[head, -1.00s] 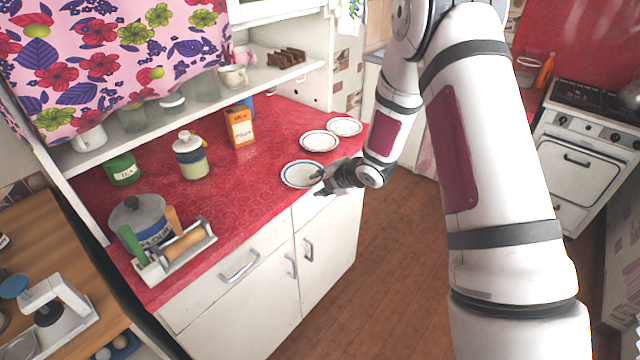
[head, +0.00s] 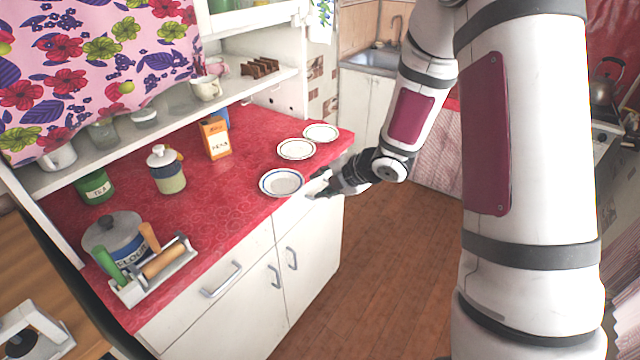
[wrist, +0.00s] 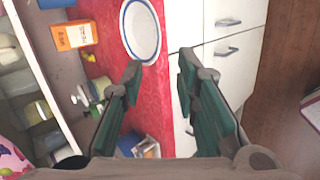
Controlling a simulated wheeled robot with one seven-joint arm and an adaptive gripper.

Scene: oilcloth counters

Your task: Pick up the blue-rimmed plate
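The blue-rimmed plate (head: 281,182) is white and lies flat on the red counter, near its front edge. It also shows at the top of the wrist view (wrist: 141,30). My gripper (head: 318,184) is just right of the plate in the head view, by the counter's front edge, and apart from the plate. In the wrist view my gripper's two fingers (wrist: 160,68) are spread, with nothing between them. The left finger's tip lies just below the plate's near rim in that picture.
Two more white plates, one nearer (head: 296,149) and one farther (head: 320,132), lie behind the blue-rimmed plate. An orange carton (head: 215,138), a lidded jar (head: 166,170) and a rolling-pin holder (head: 155,270) stand on the red counter (head: 225,215). Counter left of the plate is clear.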

